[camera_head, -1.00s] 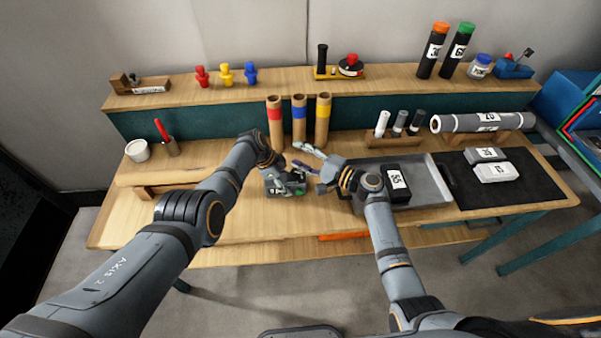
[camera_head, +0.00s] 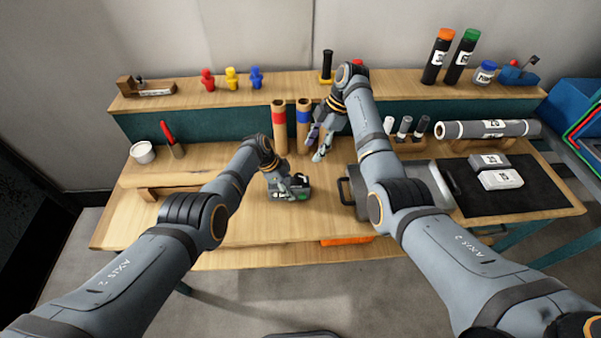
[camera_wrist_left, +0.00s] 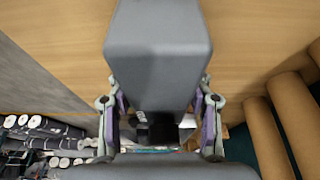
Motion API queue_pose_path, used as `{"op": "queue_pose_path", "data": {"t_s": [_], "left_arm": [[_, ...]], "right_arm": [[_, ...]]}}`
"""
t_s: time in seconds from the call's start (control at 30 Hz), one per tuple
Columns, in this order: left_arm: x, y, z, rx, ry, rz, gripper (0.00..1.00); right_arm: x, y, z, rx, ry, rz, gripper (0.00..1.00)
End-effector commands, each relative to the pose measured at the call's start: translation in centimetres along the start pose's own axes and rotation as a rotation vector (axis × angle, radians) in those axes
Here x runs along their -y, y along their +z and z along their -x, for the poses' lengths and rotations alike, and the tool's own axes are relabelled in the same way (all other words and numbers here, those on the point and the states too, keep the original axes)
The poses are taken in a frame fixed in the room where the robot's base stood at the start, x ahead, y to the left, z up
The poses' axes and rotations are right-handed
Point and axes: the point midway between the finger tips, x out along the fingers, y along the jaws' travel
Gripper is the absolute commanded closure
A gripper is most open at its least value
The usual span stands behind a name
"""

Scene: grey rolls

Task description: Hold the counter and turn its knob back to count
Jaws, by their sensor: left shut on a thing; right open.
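The counter (camera_head: 301,187) is a small dark box with a green patch on its front edge, low over or on the middle of the wooden table. My left gripper (camera_head: 285,187) is shut on it from the left side. Its knob is too small to make out. In the left wrist view, the two fingers of my left gripper (camera_wrist_left: 160,122) stand on either side of dark parts. My right gripper (camera_head: 319,146) is open and empty, up and to the right of the counter, apart from it, in front of the cardboard tubes.
A grey tray (camera_head: 433,180) lies to the right, partly behind my right arm. A black mat (camera_head: 525,180) holds pale boxes. A white cup (camera_head: 143,153) is at left.

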Motion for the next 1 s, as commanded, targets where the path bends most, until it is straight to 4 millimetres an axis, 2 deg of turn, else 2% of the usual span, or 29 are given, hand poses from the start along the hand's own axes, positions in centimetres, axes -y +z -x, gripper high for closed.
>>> {"op": "queue_pose_path", "data": {"t_s": [0.5,0.7,0.93,0.97,1.0], "left_arm": [[0.0,0.0,0.0,0.0,0.001,0.0,0.92],[0.0,0.0,0.0,0.0,0.001,0.0,0.92],[0.0,0.0,0.0,0.0,0.001,0.0,0.92],[0.0,0.0,0.0,0.0,0.001,0.0,0.92],[0.0,0.0,0.0,0.0,0.001,0.0,0.92]], "right_arm": [[0.0,-0.1,-10.0,-0.002,-0.001,-0.003,0.46],[0.0,-0.1,-11.7,-0.002,0.002,-0.003,0.46],[0.0,-0.1,-11.8,-0.002,0.002,-0.003,0.46],[0.0,-0.1,-11.8,-0.002,0.002,-0.003,0.48],[0.0,-0.1,-11.8,-0.002,0.002,-0.003,0.53]]}}
